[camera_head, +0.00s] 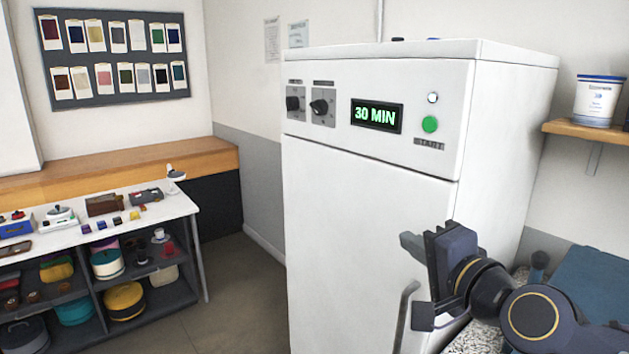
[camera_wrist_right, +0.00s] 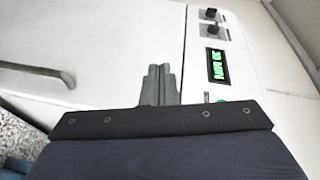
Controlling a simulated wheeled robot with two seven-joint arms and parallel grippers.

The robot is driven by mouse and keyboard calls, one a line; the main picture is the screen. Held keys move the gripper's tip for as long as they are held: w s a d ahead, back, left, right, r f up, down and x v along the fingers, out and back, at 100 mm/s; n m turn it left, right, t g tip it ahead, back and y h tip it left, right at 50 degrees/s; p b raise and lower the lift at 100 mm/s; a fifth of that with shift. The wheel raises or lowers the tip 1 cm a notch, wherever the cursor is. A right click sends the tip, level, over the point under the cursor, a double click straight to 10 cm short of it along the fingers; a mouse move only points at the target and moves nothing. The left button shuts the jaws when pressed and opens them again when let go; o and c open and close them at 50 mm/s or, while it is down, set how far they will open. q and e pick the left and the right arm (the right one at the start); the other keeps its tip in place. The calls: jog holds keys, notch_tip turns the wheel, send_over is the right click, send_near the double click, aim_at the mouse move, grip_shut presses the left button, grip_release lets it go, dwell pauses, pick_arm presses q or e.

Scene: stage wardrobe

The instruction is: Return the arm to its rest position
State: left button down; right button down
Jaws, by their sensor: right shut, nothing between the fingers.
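My right gripper (camera_head: 410,243) is raised in front of the white cabinet-like machine (camera_head: 365,205), below its control panel and above its door handle (camera_head: 403,315). Its fingers are together with nothing between them; they also show in the right wrist view (camera_wrist_right: 158,85), with the machine's white front behind them. My right arm comes in from the lower right. The display (camera_head: 376,116) reads "30 MIN", and a green button (camera_head: 430,124) sits to its right. The machine's door looks closed. My left gripper does not show.
A white table (camera_head: 150,208) with small items and shelves of tins below stands at the left. A wall shelf (camera_head: 590,133) with a white tub (camera_head: 598,98) is at the right. A speckled surface (camera_head: 475,338) lies under my right arm. Floor (camera_head: 240,285) is clear between table and machine.

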jog(key=s+d+f+n+g, duration=0.1)
jog(key=s+f+n+g, duration=0.2)
jog(key=s+f, duration=0.4)
jog(key=s+d+f+n+g+h, duration=0.1)
jog(key=s+d+f+n+g, duration=0.1)
jog(key=s+f, duration=0.5)
jog(key=s+d+f+n+g, duration=0.2)
jog(key=s+f+n+g, duration=0.3)
jog(key=s+f, duration=0.3)
notch_tip(320, 180, down, 3)
jog(key=shift+r+h, duration=0.1)
jog(key=shift+h, duration=0.2)
